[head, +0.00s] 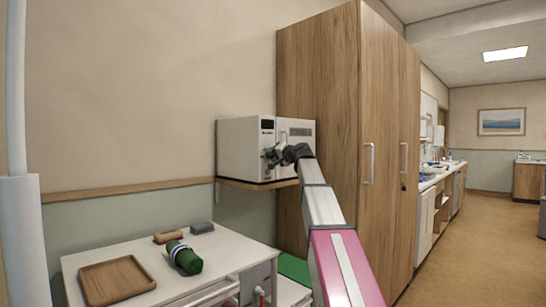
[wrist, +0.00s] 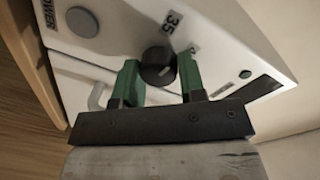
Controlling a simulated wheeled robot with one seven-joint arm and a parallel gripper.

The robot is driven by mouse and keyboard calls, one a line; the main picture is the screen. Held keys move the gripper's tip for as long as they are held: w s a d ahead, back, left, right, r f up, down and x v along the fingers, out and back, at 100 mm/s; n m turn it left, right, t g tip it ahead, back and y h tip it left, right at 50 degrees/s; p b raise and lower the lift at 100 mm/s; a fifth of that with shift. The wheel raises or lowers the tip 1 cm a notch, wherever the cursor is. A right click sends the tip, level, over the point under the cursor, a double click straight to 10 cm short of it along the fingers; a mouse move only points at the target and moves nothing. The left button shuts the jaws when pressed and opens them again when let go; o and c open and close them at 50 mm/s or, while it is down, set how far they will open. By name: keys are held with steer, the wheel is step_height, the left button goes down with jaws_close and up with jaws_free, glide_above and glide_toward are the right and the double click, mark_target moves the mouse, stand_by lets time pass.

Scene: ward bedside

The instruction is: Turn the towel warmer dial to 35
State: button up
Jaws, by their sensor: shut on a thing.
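The towel warmer (head: 236,140) is a white box on a wooden wall shelf beside the tall cabinet. Its dial (wrist: 156,58) is round and black, on the white front panel in the wrist view. A "35" label (wrist: 172,20) is printed close to the dial. My gripper (wrist: 160,72) has its two green fingers on either side of the dial and is shut on it. In the head view my gripper (head: 272,155) is at the warmer's front, and the dial is hidden there. I cannot make out where the dial's pointer stands.
The tall wooden cabinet (head: 320,90) stands close on the right. Below left, a white cart (head: 135,250) holds a wooden tray (head: 116,280) and a green rolled towel (head: 184,257).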

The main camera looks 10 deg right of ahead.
steer(key=shift+s+a+f+n, duration=0.1)
steer(key=shift+n, duration=2)
steer(key=o, duration=0.9)
steer(key=v, duration=1.1)
steer(key=shift+a+f, duration=0.1)
